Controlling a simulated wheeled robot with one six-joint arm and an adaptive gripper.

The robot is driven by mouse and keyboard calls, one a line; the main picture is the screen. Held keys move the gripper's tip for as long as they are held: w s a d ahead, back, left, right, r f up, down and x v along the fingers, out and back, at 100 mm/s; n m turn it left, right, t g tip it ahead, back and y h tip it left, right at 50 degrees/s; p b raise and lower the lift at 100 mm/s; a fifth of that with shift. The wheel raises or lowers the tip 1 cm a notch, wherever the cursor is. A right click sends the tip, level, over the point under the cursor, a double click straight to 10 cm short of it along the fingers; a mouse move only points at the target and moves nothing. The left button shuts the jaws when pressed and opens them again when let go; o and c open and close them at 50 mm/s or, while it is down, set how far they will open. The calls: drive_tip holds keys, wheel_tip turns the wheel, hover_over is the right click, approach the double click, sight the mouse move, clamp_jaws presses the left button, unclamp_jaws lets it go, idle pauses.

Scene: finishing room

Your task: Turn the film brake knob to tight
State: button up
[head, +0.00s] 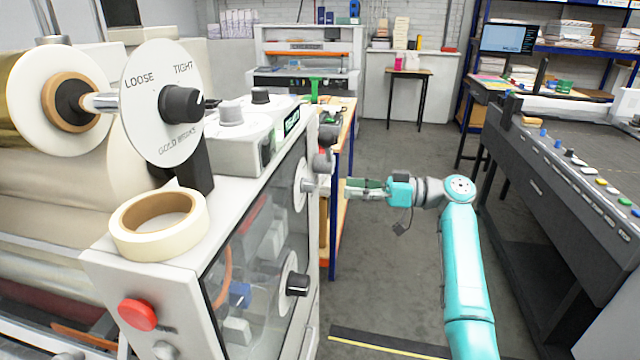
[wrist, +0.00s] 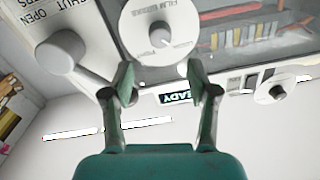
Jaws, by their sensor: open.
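The film brake knob (wrist: 160,35) is a grey knob on a round white dial (wrist: 138,21) whose lettering starts with "FILM" in the wrist view. Its setting is too small to read. In the head view, a white dial (head: 299,186) with a pale knob on the clear side panel appears to be the same one, seen edge-on. My gripper (head: 350,188) is open and empty, a short gap to the right of that knob. In the wrist view my gripper (wrist: 158,88) has its fingers spread, with the knob beyond the tips, between them and apart from both.
A large dial (head: 160,105) reads LOOSE, TIGHT and GOLD BRAKE. Another black knob (head: 298,284) sits lower on the side panel. A ball-ended lever (wrist: 65,50) is close left of my fingers, near SHUT and OPEN lettering. Tape (head: 160,223) lies on the machine.

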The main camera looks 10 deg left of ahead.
sight(314, 185)
drive_tip(key=a, duration=0.8)
drive_tip(key=shift+a, duration=0.35)
clamp_jaws()
